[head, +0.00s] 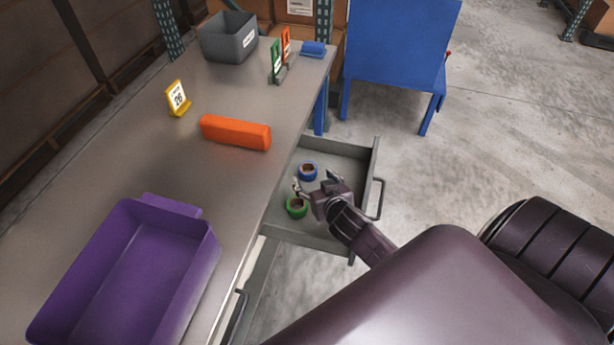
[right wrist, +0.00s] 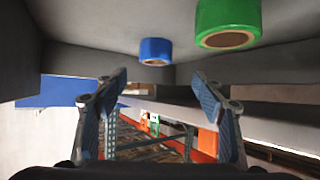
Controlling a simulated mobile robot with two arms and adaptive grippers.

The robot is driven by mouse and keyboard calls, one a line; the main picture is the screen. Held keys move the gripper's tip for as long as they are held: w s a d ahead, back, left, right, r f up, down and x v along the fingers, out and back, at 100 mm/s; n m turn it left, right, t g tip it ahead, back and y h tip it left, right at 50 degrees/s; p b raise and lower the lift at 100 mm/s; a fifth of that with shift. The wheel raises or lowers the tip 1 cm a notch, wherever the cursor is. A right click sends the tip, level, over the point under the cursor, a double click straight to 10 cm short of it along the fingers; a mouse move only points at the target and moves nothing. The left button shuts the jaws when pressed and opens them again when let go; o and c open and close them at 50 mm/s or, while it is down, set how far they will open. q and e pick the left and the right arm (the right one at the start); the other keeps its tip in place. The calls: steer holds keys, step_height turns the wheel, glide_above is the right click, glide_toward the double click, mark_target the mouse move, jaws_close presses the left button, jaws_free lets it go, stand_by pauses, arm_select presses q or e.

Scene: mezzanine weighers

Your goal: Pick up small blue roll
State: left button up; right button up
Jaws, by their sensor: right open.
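The small blue roll (head: 308,171) stands in the open grey drawer (head: 366,160), with its brown core showing. It also shows in the right wrist view (right wrist: 155,51), above the gap between the fingers in the picture. A green roll (head: 297,208) is in the same drawer, nearer to me. My right gripper (head: 310,185) is at the drawer, close to both rolls. In the right wrist view my right gripper (right wrist: 160,88) has its fingers spread, with nothing held between them. My left gripper is not in view.
The workbench (head: 225,175) beside the drawer holds a purple bin (head: 205,262), an orange block (head: 235,132), a yellow number sign (head: 178,98), a grey bin (head: 228,37) and a small blue object (head: 313,48). A blue cabinet (head: 400,50) stands behind the drawer.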

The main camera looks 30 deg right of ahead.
mark_target(310, 174)
steer(key=shift+f+b, duration=0.35)
steer(key=shift+f, duration=0.55)
steer(key=shift+w+d+f, duration=0.2)
steer(key=shift+w, duration=0.35)
steer(key=shift+x, duration=1.15)
steer(key=shift+d+x, duration=0.15)
steer(key=shift+x, duration=0.9)
steer(key=shift+d+x, duration=0.15)
steer(key=shift+x, duration=0.9)
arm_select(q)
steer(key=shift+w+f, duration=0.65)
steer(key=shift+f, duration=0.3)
arm_select(e)
steer(key=c, duration=1.2)
